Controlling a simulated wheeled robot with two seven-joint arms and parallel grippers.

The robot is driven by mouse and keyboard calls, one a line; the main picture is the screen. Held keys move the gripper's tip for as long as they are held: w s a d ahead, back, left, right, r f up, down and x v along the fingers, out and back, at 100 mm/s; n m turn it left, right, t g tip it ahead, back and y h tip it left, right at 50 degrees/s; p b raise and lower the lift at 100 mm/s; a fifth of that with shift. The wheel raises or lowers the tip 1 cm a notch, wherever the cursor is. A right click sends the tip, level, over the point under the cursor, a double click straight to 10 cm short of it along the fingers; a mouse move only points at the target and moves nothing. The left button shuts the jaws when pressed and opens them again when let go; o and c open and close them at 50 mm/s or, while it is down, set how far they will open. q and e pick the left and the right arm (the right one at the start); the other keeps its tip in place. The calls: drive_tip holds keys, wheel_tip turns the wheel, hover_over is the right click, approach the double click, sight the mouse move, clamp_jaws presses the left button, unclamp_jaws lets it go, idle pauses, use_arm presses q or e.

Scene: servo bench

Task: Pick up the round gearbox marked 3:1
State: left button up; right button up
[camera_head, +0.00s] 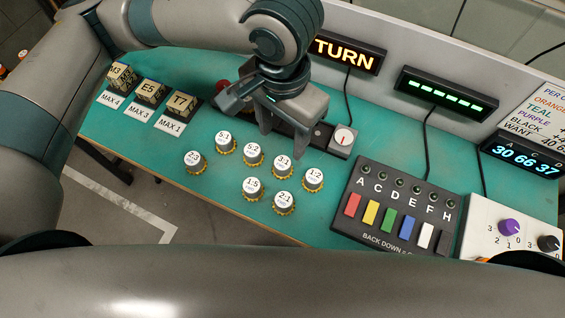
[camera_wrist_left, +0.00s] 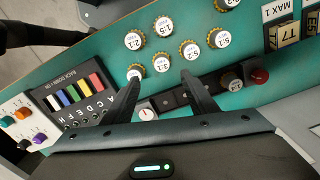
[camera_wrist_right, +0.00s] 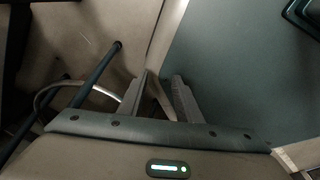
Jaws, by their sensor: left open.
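The round gearbox marked 3:1 (camera_head: 283,166) stands upright on the teal bench, a white-topped disc with a yellow toothed rim. My left gripper (camera_head: 246,126) is open and empty above the bench, behind the gearboxes. In the left wrist view its fingertips (camera_wrist_left: 161,80) are apart, with bare bench between them. My right gripper (camera_wrist_right: 159,77) shows only in the right wrist view, its fingers a little apart with nothing held, away from the gearboxes.
Several similar gearboxes stand close around it, including 3:2 (camera_head: 253,154), 1:2 (camera_head: 313,179), 1:5 (camera_head: 252,188) and 2:1 (camera_head: 284,203). A button panel (camera_head: 385,229) is to the right. A dial box (camera_head: 343,140) stands behind.

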use_arm(q)
hover_over(282, 162)
drive_tip(key=f, duration=0.4)
drive_tip(key=s+f, duration=0.1)
drive_tip(key=f, duration=0.1)
drive_tip(key=shift+f+p, duration=0.25)
drive_tip(key=shift+p, duration=0.05)
drive_tip(key=shift+w+f, duration=0.1)
drive_tip(key=shift+f, duration=0.2)
use_arm(e)
drive_tip(key=s, duration=0.1)
drive_tip(key=s+d, duration=0.1)
drive_tip(key=shift+s+d+g, duration=0.3)
drive_tip(key=shift+g, duration=0.1)
drive_tip(key=shift+r, duration=0.1)
use_arm(q)
drive_tip(key=f, duration=0.2)
drive_tip(key=f+p, duration=0.1)
drive_tip(key=shift+w+f, duration=0.3)
drive_tip(key=shift+f, duration=0.8)
use_arm(e)
drive_tip(key=shift+w+a+r, duration=0.1)
drive_tip(key=shift+a+r, duration=0.25)
drive_tip(key=shift+r, duration=0.25)
